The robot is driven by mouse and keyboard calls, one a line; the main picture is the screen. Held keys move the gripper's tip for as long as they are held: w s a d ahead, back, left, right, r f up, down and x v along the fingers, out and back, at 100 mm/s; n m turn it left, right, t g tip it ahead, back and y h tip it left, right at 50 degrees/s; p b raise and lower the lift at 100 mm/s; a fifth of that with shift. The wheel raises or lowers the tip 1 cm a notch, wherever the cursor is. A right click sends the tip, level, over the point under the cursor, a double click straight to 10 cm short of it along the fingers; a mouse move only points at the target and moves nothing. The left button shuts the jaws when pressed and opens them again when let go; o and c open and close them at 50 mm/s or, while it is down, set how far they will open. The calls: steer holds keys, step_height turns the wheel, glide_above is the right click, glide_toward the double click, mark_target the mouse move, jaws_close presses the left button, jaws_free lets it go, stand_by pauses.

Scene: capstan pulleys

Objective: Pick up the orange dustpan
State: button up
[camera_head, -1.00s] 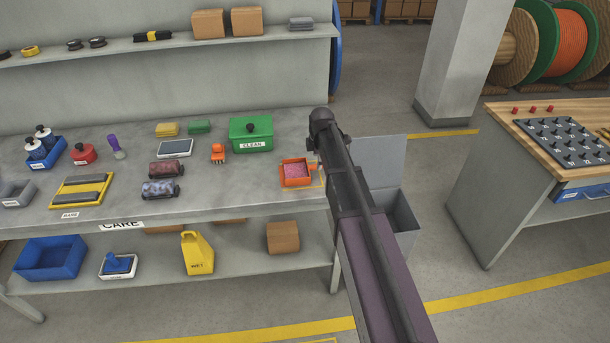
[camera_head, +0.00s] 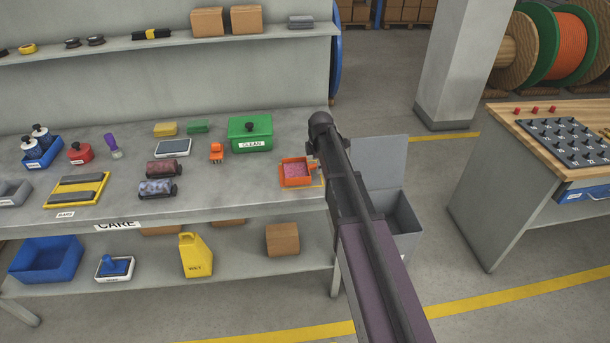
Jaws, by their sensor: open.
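The orange dustpan (camera_head: 283,181) lies on the grey bench near its right front corner. It looks like a shallow open tray with pinkish material in it. A thin yellow outline shows on the bench around its right side. My dark arm reaches up the picture just right of the dustpan and covers part of the bench edge there. My gripper is hidden behind the arm, so I cannot see its fingers or whether they touch the dustpan.
A green box marked CLEAN (camera_head: 250,134) stands behind the dustpan. A small orange item (camera_head: 216,153) and dark rollers (camera_head: 157,188) lie left of it. A grey open bin (camera_head: 403,235) stands right of the bench. A wood-topped table (camera_head: 535,135) is farther right, with clear floor between.

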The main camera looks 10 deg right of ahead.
steer(key=shift+w+f+b, duration=0.2)
steer(key=shift+f+b, duration=0.5)
steer(key=shift+f, duration=0.3)
jaws_close()
